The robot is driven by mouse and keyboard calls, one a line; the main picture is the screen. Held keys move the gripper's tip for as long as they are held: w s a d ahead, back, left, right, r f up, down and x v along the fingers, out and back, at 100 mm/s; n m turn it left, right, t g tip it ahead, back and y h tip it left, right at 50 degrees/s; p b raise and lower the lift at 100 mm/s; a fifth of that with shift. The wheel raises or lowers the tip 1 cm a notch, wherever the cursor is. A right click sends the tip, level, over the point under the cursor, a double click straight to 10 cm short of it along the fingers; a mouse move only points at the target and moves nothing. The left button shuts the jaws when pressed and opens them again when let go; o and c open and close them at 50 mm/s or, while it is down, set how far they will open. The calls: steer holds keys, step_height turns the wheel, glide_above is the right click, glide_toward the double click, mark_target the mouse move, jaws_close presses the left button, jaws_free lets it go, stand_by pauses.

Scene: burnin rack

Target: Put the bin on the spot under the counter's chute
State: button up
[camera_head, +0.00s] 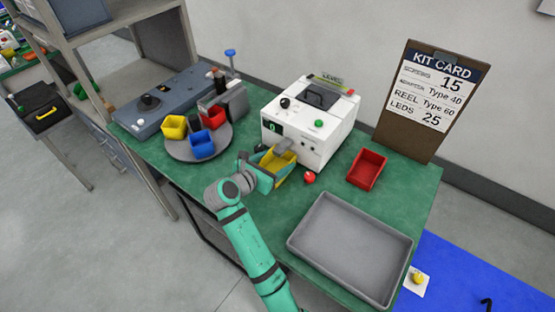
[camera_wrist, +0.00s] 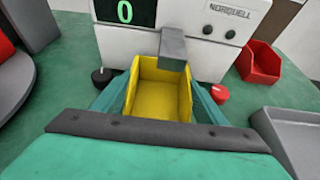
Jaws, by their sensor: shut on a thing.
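A yellow bin (camera_head: 281,165) is at the front of the white counter machine (camera_head: 318,118), on the green bench. My gripper (camera_head: 268,174) is shut on the bin, with a finger on each side of it. In the wrist view the yellow bin (camera_wrist: 158,97) is upright and looks empty, between my gripper's fingers (camera_wrist: 160,106). The grey chute (camera_wrist: 173,48) sticks out from the machine's front over the bin's far part. The counter's display (camera_wrist: 124,11) reads 0. I cannot tell whether the bin's base touches the bench, and the spot under it is hidden.
A red knob (camera_head: 310,178) and a dark knob (camera_wrist: 102,76) flank the bin. A red bin (camera_head: 367,168) and a grey tray (camera_head: 350,246) are to the right. A round turntable (camera_head: 180,150) with several bins is to the left.

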steer(key=shift+s+a, duration=0.2)
steer(key=shift+s+d+f, duration=0.1)
steer(key=shift+s+d, duration=0.05)
steer(key=shift+d, duration=0.35)
steer(key=o, duration=1.1)
steer(key=shift+d, duration=0.1)
steer(key=shift+a, duration=0.2)
steer(key=shift+r, duration=0.2)
steer(key=v, duration=1.1)
steer(key=shift+s+a, duration=0.3)
